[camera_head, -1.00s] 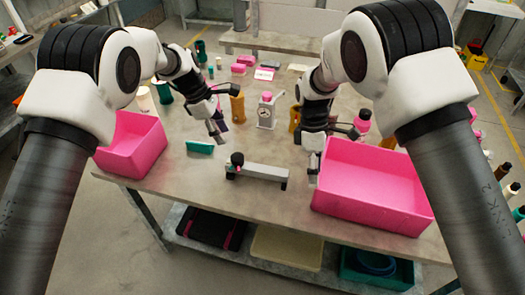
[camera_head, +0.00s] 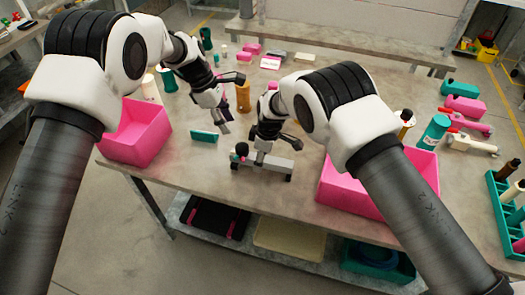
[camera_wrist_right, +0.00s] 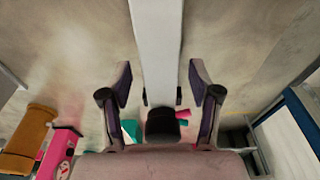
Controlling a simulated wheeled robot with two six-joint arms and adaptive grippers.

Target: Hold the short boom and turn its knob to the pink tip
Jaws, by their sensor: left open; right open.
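The short boom is a pale grey bar (camera_head: 279,163) on low feet near the table's front edge, with a black knob (camera_head: 242,149) at its left end. In the right wrist view the bar (camera_wrist_right: 157,45) runs down between my right fingers to a dark knob (camera_wrist_right: 163,126); small pink and teal pieces show around it. My right gripper (camera_head: 260,155) is open over the boom, its fingers (camera_wrist_right: 163,85) on either side of the bar with visible gaps. My left gripper (camera_head: 221,122) is open and empty above the table, behind and left of the boom.
A teal block (camera_head: 204,136) stands left of the boom. A pink bin (camera_head: 137,142) is at the left edge, another pink bin (camera_head: 336,188) at the right behind my arm. An orange-brown piece (camera_head: 243,97) stands behind. Bare tabletop lies around the boom.

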